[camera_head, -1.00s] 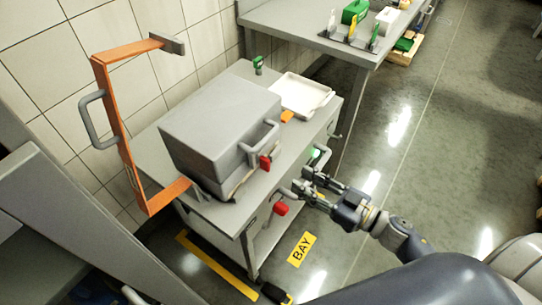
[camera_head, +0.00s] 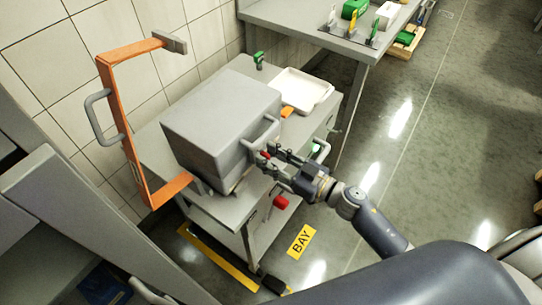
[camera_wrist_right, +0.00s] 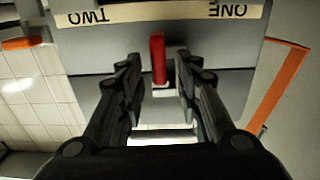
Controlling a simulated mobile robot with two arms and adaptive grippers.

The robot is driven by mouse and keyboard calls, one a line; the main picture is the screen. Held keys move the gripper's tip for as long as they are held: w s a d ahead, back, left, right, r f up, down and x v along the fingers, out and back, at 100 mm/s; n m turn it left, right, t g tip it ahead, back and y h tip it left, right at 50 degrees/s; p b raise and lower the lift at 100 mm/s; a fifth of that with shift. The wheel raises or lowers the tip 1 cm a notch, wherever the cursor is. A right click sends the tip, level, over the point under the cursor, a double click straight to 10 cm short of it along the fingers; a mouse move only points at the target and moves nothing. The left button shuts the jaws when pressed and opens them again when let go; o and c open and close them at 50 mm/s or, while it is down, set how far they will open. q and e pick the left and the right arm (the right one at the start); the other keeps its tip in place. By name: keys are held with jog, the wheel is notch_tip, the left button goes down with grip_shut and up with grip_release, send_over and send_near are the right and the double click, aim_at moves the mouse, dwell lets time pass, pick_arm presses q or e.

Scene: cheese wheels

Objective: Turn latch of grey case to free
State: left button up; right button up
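The grey case (camera_head: 215,120) sits closed on top of a grey cart (camera_head: 160,135), with a grey handle (camera_head: 262,132) on its front. A small red latch (camera_head: 265,154) on the case front is partly hidden by my right gripper (camera_head: 268,159). In the right wrist view, the red latch (camera_wrist_right: 158,57) stands upright between the tips of my open right gripper (camera_wrist_right: 158,65). There are gaps on both sides, so the fingers do not grip it. A pale strip (camera_wrist_right: 160,12) reading "ONE" and "TWO" upside down lies beyond the latch. My left gripper is not in view.
An orange bracket (camera_head: 125,130) with a grey handle rises left of the case. A white tray (camera_head: 305,90) and a green item (camera_head: 259,59) are on the cart behind the case. A red knob (camera_head: 281,202) is on the cart's side. Open floor (camera_head: 440,150) lies to the right.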

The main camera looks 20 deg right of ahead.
jog(key=shift+c, duration=0.3)
grip_shut()
jog(key=shift+n, duration=0.4)
jog(key=n, duration=0.3)
jog(key=shift+s+a+f, duration=0.1)
jog(key=shift+s+a, duration=0.05)
jog(key=shift+a, duration=0.1)
jog(key=n, duration=0.3)
jog(key=shift+s+a+f+n, duration=0.15)
jog(key=shift+a+f+n, duration=0.05)
jog(key=shift+n, duration=0.2)
jog(key=n, duration=0.1)
jog(key=n+b, duration=0.1)
jog(key=n, duration=0.1)
jog(key=n+b, duration=0.1)
jog(key=n, duration=0.1)
jog(key=shift+s+a+f, duration=0.2)
jog(key=shift+a+f, duration=0.05)
jog(key=shift+f, duration=0.15)
jog(key=n, duration=0.1)
jog(key=n+b, duration=0.1)
jog(key=n, duration=0.1)
jog(key=n+b, duration=0.1)
jog(key=n, duration=0.1)
jog(key=shift+f, duration=0.3)
